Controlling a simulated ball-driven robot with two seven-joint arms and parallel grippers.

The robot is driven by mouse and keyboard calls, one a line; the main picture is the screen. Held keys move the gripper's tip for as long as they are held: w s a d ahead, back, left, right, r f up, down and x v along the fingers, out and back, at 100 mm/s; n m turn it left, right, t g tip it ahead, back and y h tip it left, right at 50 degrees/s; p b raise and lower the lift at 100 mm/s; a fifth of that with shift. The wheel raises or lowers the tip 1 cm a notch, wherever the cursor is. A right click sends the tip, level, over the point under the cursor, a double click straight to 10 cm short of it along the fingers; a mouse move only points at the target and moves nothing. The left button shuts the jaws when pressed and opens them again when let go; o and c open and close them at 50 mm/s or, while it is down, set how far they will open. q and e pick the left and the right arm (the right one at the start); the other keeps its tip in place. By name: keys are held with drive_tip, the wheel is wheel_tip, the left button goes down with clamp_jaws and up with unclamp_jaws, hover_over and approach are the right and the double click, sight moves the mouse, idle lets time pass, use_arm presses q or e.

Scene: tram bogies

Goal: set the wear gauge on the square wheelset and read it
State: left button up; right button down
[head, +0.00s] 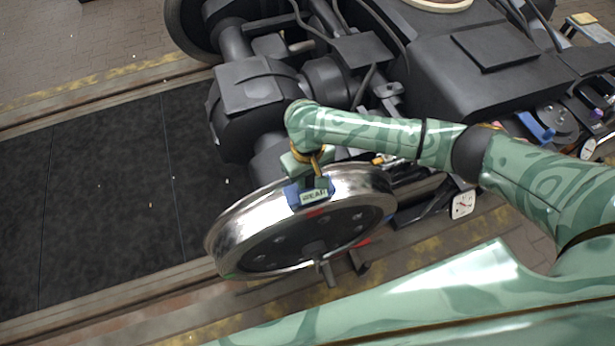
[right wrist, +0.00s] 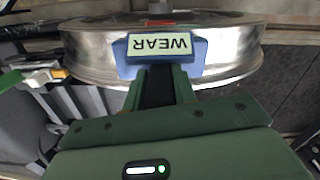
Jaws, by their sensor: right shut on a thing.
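The wear gauge (head: 315,195) is a blue block with a pale label reading WEAR. It also shows in the right wrist view (right wrist: 163,45), label upside down. My right gripper (head: 308,172) is shut on it, and its dark fingers reach the block in the right wrist view (right wrist: 162,85). The gauge lies against the upper rim of a shiny steel wheel (head: 243,222), whose tread fills the top of the wrist view (right wrist: 92,62). Whether it is fully seated is hard to tell. My left gripper is not in view.
The dark bogie frame and axle (head: 258,85) stand behind the wheel. A white dial with a red needle (head: 462,204) is right of the wheel, its reading too small to tell. Rails run beside the wheel. A dark floor panel (head: 100,200) at left is mostly clear.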

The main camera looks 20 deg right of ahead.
drive_tip(key=shift+r, duration=0.1)
drive_tip(key=c, duration=1.1)
unclamp_jaws()
drive_tip(key=shift+f, duration=0.25)
drive_tip(key=shift+r, duration=0.3)
wheel_tip(320, 180, up, 12)
drive_tip(key=p, duration=0.7)
drive_tip(key=shift+w, duration=0.15)
